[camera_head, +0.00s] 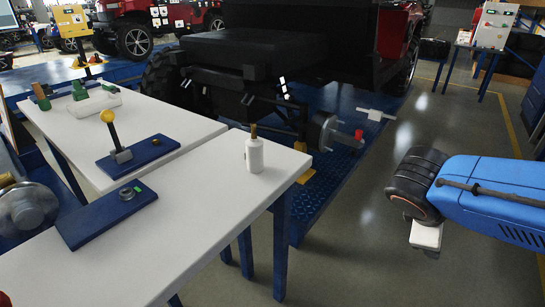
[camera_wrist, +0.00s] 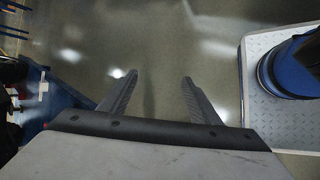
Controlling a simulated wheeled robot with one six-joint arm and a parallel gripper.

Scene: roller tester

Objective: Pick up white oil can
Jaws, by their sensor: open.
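The white oil can (camera_head: 254,152) is a small white bottle with a brownish nozzle. It stands upright near the right end of the front white table (camera_head: 190,230) in the head view. My gripper (camera_wrist: 158,80) shows in the wrist view with its two dark fingers apart and nothing between them. Grey floor lies beyond the fingers. In the head view my blue arm is at the right, over the floor and well apart from the can; the gripper's fingers are not clearly seen there. The can does not show in the wrist view.
On the tables are a blue board with a yellow-knobbed lever (camera_head: 120,150), a blue plate with a nut (camera_head: 105,215) and green-handled items (camera_head: 42,97). A vehicle chassis (camera_head: 250,70) stands behind on a blue platform (camera_head: 340,150). The floor between arm and table is clear.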

